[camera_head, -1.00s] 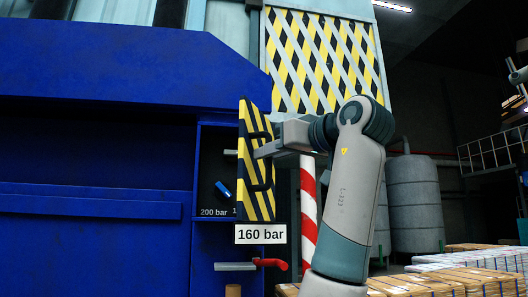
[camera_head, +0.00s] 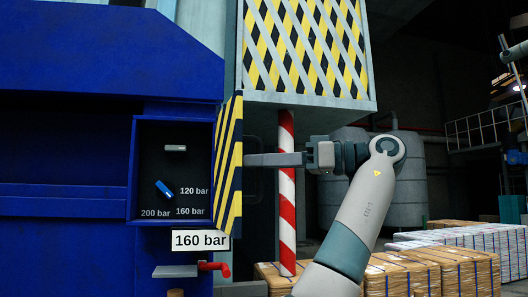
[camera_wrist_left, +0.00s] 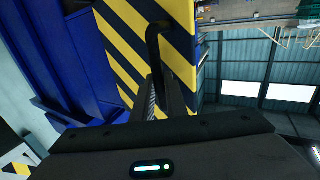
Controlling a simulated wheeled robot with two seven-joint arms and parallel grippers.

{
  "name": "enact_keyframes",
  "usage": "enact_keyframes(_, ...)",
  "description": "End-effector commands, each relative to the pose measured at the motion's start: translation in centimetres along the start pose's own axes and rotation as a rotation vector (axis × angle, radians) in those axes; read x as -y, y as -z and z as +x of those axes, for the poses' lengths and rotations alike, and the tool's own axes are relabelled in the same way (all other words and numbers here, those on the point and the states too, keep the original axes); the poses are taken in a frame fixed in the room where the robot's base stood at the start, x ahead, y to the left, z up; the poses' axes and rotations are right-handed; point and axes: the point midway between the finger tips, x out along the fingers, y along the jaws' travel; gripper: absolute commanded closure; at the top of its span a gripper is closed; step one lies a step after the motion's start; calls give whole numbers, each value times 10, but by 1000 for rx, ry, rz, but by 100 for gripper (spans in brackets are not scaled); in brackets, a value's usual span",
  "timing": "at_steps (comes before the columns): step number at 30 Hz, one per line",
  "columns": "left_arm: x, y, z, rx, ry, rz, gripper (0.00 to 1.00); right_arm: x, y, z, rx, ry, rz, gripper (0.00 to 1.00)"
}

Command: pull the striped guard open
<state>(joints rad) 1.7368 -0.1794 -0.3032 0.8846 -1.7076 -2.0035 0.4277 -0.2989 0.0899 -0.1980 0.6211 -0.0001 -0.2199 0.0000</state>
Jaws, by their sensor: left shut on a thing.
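The striped guard (camera_head: 228,165) is a yellow-and-black panel hinged at the right side of a dark recess in the blue machine. It stands swung outward, seen nearly edge-on. The recess (camera_head: 160,145) is open to view, with a blue knob (camera_head: 164,189) and 120, 160 and 200 bar marks. My left gripper (camera_head: 252,160) is at the guard's outer face, shut on its black handle (camera_head: 252,186). In the left wrist view, the fingers (camera_wrist_left: 158,95) meet the black handle (camera_wrist_left: 154,38) in front of the stripes. My right gripper is not in view.
A "160 bar" sign (camera_head: 200,240) and a red-handled valve (camera_head: 213,268) are below the guard. A red-and-white post (camera_head: 287,190) stands behind my left gripper. Stacked boxes (camera_head: 455,262) are at the lower right. A striped lattice (camera_head: 300,45) is above.

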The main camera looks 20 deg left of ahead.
Motion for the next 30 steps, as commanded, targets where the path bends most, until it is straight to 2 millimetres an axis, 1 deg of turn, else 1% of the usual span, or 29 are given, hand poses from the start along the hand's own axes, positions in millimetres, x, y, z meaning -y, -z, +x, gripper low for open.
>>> enact_keyframes(1, 0, 2, 2, -1, 7, 2, 100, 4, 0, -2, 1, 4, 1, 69)
enact_keyframes(7, 0, 1, 2, 1, 13, 0, 100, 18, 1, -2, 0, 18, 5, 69)
enact_keyframes(13, 0, 1, 2, 1, 12, 1, 100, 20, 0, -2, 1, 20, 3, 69)
enact_keyframes(14, 0, 1, 2, 1, 12, 0, 81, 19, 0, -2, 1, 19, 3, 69)
enact_keyframes(15, 0, 1, 2, 1, 12, 0, 71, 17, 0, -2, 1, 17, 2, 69)
enact_keyframes(16, 0, 1, 2, 1, 12, 0, 69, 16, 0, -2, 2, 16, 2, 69)
enact_keyframes(21, 0, 0, 1, 2, 12, 0, 69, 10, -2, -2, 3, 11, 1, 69)
enact_keyframes(30, 0, -1, -3, 3, 12, 1, 69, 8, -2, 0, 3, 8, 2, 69)
